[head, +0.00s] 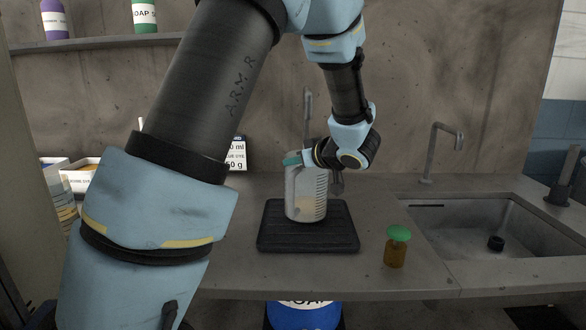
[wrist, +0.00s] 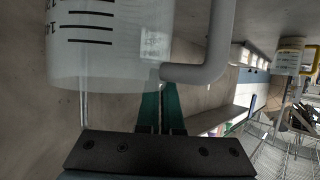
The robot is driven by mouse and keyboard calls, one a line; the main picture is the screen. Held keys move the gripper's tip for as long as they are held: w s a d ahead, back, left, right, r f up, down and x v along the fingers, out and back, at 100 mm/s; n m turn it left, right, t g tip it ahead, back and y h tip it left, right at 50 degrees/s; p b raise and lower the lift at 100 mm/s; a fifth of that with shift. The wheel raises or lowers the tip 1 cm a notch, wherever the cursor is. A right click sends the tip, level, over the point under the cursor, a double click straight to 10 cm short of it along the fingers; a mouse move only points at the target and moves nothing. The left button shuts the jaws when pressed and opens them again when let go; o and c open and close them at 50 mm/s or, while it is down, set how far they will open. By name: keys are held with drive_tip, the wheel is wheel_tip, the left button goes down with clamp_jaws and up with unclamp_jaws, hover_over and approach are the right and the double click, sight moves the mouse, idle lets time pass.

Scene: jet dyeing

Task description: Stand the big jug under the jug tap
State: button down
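The big jug (head: 305,198) is clear, with dark scale marks and a pale yellowish tint low inside. It is upright over the black mat (head: 280,238); I cannot tell whether its base touches. A grey tap pipe (head: 308,102), apparently the jug tap, rises behind it, its lower part hidden by the jug and my arm. My gripper (head: 293,160) is at the jug's upper part. In the wrist view, its teal fingers (wrist: 161,105) are close together at the jug's grey handle (wrist: 200,72), apparently shut on it; the jug wall (wrist: 105,55) fills the upper left.
A brown bottle with a green top (head: 396,248) stands right of the mat. Further right are a sink (head: 480,230) and its tap (head: 440,145). A blue soap drum (head: 303,314) is below the counter's front edge.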

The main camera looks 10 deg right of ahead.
drive_tip(key=shift+f, duration=0.95)
drive_tip(key=c, duration=1.1)
unclamp_jaws()
drive_tip(key=b+v, duration=0.1)
drive_tip(key=v, duration=1.1)
